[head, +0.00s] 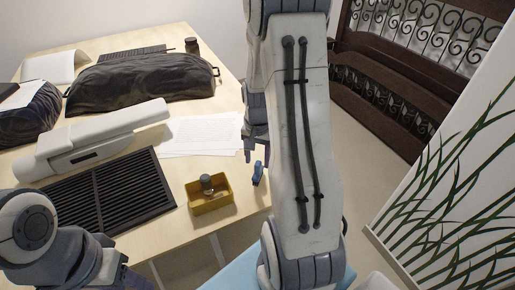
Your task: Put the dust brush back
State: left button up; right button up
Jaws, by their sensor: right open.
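My right gripper (255,146) is open above the table's right edge, partly hidden behind my own right arm. I cannot tell what that item is. My left arm enters at the lower left, and its gripper is not in view.
On the pale wooden table (140,240) are a black slatted grille (105,190), a long white unit (95,140), paper sheets (205,134), a dark bag (140,82) and a small dark jar (192,46). A dark wooden bench (385,95) and a leaf-patterned panel (455,190) stand right.

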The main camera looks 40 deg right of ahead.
notch_tip(320, 180, up, 5)
jog(key=shift+f, duration=0.1)
jog(key=shift+w+a+r, duration=0.1)
jog(key=shift+a+r, duration=0.1)
jog(key=shift+a, duration=0.15)
jog(key=s+a+r+n, duration=0.15)
jog(key=a+n, duration=0.25)
jog(key=a, duration=0.5)
jog(key=a+r+n, duration=0.3)
jog(key=a+n, duration=0.1)
jog(key=a, duration=0.4)
jog(key=s+a+r+n+y, duration=0.1)
jog(key=s+a+r+n, duration=0.2)
jog(key=s+a+n, duration=0.8)
jog(key=s+a, duration=0.2)
jog(key=s, duration=0.2)
jog(key=shift+w, duration=0.1)
